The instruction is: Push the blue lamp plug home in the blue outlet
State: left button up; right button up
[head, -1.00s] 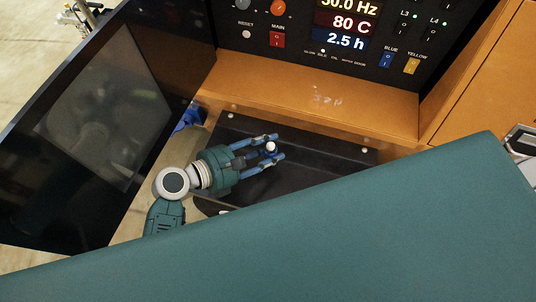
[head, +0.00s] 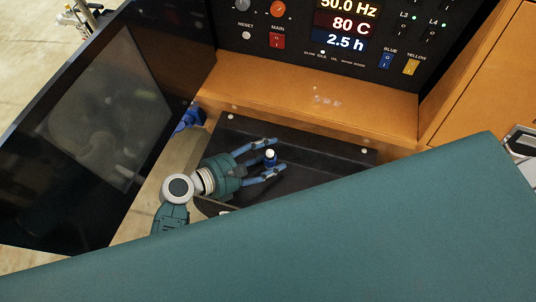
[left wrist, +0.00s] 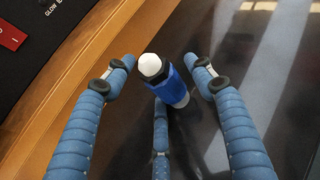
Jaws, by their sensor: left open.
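A blue plug with a white rounded top and a dark collar (head: 270,161) stands on the black plate (head: 320,160) in the head view. It also shows in the left wrist view (left wrist: 172,88), where it looks slightly tilted. My left gripper (head: 277,157) is open, with its fingers on both sides of the plug. In the left wrist view the left gripper (left wrist: 160,72) shows gaps between the two upper fingers and the plug; the lower finger is close to it, and I cannot tell whether they touch. No outlet is clearly visible under the plug. My right gripper is not in view.
A control panel (head: 390,30) with switches and displays stands behind the plate, above a wooden ledge (head: 310,92). A dark screen (head: 100,120) stands at left. A blue item (head: 190,118) lies beside it. A large teal surface hides the lower part of the head view.

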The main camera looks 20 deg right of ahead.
pick_arm(q)
jog(key=shift+f+b, duration=0.25)
jog(key=shift+b, duration=0.2)
jog(key=shift+s+a+r, duration=0.1)
jog(key=shift+a+r, duration=0.05)
jog(key=shift+a, duration=0.2)
jog(key=v, duration=1)
jog(key=shift+r, duration=0.4)
